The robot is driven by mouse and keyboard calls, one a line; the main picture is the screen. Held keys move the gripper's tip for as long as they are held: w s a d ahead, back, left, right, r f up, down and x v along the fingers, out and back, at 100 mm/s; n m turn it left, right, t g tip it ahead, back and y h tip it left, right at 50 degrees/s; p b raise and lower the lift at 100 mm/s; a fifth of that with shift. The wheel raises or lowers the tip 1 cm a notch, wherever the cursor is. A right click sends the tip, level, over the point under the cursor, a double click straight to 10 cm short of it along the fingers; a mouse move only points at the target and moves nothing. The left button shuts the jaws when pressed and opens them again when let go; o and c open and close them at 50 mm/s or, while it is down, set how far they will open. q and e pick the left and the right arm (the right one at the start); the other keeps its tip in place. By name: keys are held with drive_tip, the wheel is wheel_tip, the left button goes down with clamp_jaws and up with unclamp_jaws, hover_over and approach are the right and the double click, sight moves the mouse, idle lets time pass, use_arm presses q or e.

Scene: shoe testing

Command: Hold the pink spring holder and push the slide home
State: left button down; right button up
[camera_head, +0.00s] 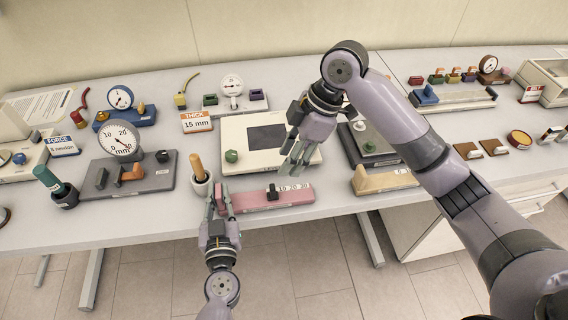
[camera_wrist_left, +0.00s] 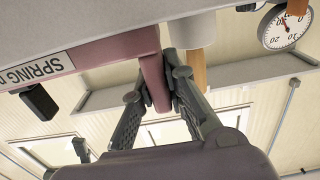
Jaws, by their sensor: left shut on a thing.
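The pink spring holder (camera_head: 262,206) lies near the table's front edge, with a white number scale along its top. Its black slide (camera_head: 273,191) stands near the middle of the holder, at the left end of the numbers. My left gripper (camera_head: 223,196) is shut on the holder's left end. In the left wrist view, the pink end piece (camera_wrist_left: 153,80) sits between the two fingers, with a black knob (camera_wrist_left: 38,102) further left. My right gripper (camera_head: 295,158) hangs above and behind the holder, apart from it, with its fingers spread and nothing visible between them.
A white device with a dark plate (camera_head: 265,136) and green knob stands behind the holder. A white cup with a wooden handle (camera_head: 199,172) stands close beside my left gripper. A tan block (camera_head: 384,180) lies to the right. A grey gauge base (camera_head: 90,181) stands left.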

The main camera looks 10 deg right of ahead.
idle(0.3)
use_arm(q)
drive_tip(key=c, duration=1.5)
unclamp_jaws()
drive_tip(key=shift+c, duration=0.2)
